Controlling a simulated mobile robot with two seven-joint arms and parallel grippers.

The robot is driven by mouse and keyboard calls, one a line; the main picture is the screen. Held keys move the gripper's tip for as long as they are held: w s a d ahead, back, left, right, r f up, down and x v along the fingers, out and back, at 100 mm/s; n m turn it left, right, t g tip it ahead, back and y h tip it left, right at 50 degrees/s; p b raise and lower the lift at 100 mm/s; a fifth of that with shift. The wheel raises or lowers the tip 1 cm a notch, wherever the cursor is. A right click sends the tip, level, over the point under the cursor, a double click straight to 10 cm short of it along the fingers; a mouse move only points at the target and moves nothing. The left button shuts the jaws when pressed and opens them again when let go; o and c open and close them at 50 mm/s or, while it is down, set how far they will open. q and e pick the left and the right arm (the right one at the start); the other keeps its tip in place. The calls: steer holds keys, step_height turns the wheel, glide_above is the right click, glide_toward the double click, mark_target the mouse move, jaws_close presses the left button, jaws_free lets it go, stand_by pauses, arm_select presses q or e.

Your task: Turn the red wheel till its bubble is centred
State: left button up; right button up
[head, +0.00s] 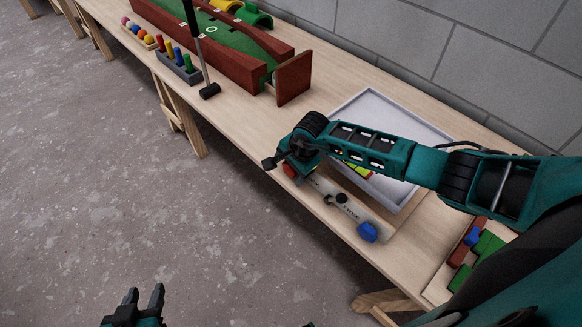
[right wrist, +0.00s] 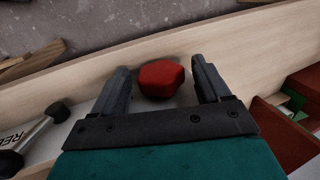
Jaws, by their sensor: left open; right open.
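The red wheel (right wrist: 161,79) is a faceted knob; in the right wrist view it sits between the fingertips of my open right gripper (right wrist: 160,66), with a gap on both sides. A blue wheel (head: 367,232) is at the bar's other end. A small yellow-green piece (head: 362,171) shows under my right arm. I cannot make out any bubble. My left gripper (head: 143,294) is open and empty over the floor.
A white tray (head: 398,112) lies behind the bar under my right arm. Coloured blocks (head: 462,278) lie at the right. The bench's front edge is close to the red wheel.

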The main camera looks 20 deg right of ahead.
steer(key=c, duration=1)
steer(key=shift+w+a+f+g+b, duration=0.1)
steer(key=shift+w+g+b, duration=0.05)
steer(key=shift+g+b, duration=0.55)
steer(key=shift+c, duration=0.2)
steer(key=shift+w+f+g+h+b, duration=0.1)
steer(key=shift+g+h+b, duration=0.35)
steer(key=shift+b, duration=0.4)
steer(key=shift+f+g+h+b, duration=0.1)
steer(key=shift+g+h+b, duration=0.15)
steer(key=shift+g+b, duration=0.75)
steer(key=g+b, duration=0.1)
steer(key=b, duration=0.2)
steer(key=shift+w+a+h+b, duration=0.1)
steer(key=shift+h+b, duration=0.2)
steer(key=shift+b, duration=0.05)
steer(key=shift+g+b, duration=0.25)
steer(key=shift+b, duration=0.1)
steer(key=shift+g+b, duration=0.3)
steer(key=shift+b, duration=0.2)
arm_select(q)
step_height(320, 180, down, 6)
steer(key=w+d+h, duration=0.1)
steer(key=d, duration=0.1)
steer(key=shift+w+d+f, duration=0.2)
steer(key=shift+w+d, duration=0.05)
steer(key=shift+d, duration=0.15)
arm_select(e)
steer(key=shift+r, duration=0.2)
